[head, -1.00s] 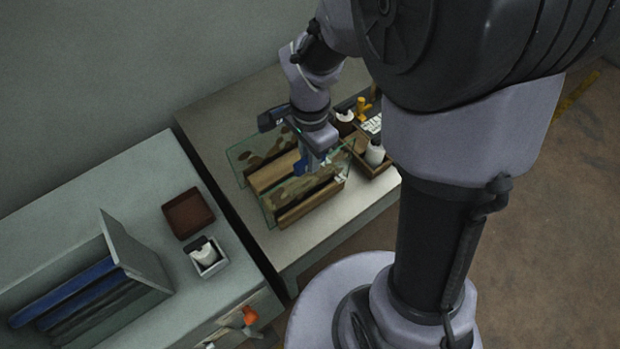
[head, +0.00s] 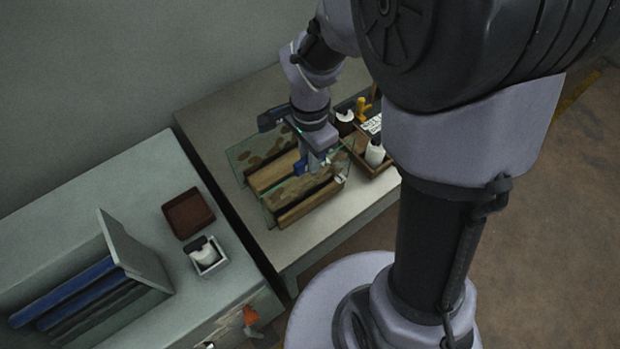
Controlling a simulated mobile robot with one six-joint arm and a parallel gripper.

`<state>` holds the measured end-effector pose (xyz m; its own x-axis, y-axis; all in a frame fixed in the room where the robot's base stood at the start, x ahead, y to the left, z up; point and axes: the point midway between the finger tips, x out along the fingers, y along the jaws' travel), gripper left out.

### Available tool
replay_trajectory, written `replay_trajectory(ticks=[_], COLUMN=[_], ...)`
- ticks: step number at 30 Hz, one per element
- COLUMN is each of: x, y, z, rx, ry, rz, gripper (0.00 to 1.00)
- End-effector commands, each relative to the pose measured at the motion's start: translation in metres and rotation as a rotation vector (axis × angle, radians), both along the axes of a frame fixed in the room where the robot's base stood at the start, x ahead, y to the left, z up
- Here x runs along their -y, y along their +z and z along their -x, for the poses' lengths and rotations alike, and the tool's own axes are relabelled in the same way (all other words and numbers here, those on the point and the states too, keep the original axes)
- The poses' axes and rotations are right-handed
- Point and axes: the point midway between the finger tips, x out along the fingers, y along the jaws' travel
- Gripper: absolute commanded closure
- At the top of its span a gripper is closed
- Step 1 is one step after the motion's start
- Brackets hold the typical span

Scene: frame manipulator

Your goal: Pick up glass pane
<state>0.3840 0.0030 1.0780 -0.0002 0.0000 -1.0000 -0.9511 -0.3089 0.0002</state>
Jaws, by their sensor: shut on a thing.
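Two clear glass panes with greenish edges stand in a wooden rack (head: 272,176) on the right-hand table. The rear glass pane (head: 240,154) is at the rack's back left. The front glass pane (head: 268,206) is nearer the table's front. My gripper (head: 312,166) reaches down at the right part of the rack and is shut at the front pane's upper edge. The fingertips are small and partly hidden by the wrist, so the exact contact is hard to see.
A wooden tray (head: 379,169) with bottles stands just right of the rack. On the left bench are a brown box (head: 188,214), a white holder with a bottle (head: 207,258) and a grey rack with blue panels (head: 65,292). A dark gap separates the two tables.

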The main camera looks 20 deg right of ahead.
Motion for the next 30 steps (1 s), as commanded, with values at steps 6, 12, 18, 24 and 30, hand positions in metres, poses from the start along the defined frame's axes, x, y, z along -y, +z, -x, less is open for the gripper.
replay_trajectory(ticks=[6,12,18,24,30], x=[0.000,0.000,0.000,0.000,0.000], y=[0.000,0.001,0.032,0.081,0.101], z=[0.000,0.000,-0.001,-0.001,0.000], rx=[0.001,0.001,0.005,0.004,0.001], ry=[0.000,0.000,0.000,0.000,0.000], rz=[0.000,0.000,-0.001,0.000,0.000], gripper=[1.00,1.00,1.00,1.00,1.00])
